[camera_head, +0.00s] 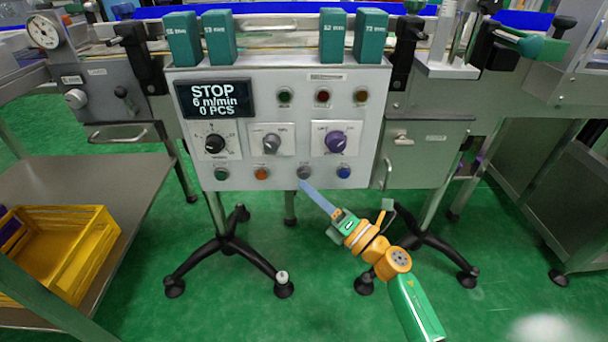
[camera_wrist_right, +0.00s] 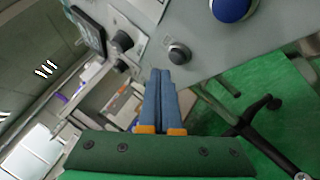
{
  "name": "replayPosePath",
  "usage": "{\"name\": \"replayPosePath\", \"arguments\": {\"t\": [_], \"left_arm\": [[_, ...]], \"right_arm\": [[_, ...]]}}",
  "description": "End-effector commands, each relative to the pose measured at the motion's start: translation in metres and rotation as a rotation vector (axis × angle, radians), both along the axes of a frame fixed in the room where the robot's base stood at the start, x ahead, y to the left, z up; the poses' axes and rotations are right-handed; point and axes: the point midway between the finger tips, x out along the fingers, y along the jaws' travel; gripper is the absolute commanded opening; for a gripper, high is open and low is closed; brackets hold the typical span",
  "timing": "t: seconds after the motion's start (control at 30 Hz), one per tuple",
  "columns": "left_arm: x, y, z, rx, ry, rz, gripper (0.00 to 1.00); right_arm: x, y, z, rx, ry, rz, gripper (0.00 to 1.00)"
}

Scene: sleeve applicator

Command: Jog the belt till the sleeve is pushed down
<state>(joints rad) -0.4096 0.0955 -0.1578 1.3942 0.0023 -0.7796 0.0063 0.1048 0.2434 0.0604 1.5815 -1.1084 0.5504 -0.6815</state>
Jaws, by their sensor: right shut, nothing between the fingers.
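A grey control panel (camera_head: 280,80) faces me, its screen (camera_head: 213,98) reading STOP, 6 m/min, 0 PCS. Its bottom row has a green button (camera_head: 221,174), an orange button (camera_head: 262,174), a grey button (camera_head: 304,172) and a blue button (camera_head: 343,172). My right gripper (camera_head: 305,185) is shut and empty, its blue fingertips just below the grey button. In the right wrist view the shut fingers (camera_wrist_right: 159,76) point near the grey button (camera_wrist_right: 179,53); whether they touch it I cannot tell. The belt (camera_head: 285,46) runs behind the panel top. I cannot make out the sleeve.
Three knobs, including a purple one (camera_head: 336,141), sit above the buttons, with small lamps or buttons higher up. Green blocks (camera_head: 182,40) stand along the panel's top. A yellow crate (camera_head: 62,250) is on a side table at left. Black stand legs (camera_head: 225,245) spread below.

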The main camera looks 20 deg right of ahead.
Motion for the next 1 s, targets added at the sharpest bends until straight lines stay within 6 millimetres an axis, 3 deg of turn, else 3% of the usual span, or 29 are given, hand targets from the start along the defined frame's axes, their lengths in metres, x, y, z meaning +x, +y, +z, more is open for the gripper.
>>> {"name": "replayPosePath", "arguments": {"t": [0.43, 1.0], "left_arm": [[0.0, 0.0, 0.016, 0.0, 0.0, 0.0, 0.75], [0.0, 0.0, 0.016, 0.0, 0.0, 0.0, 0.75]], "right_arm": [[-0.041, 0.012, 0.002, 0.001, 0.0, 0.0, 0.0], [-0.043, 0.012, 0.001, 0.0, -0.001, -0.001, 0.0]]}}
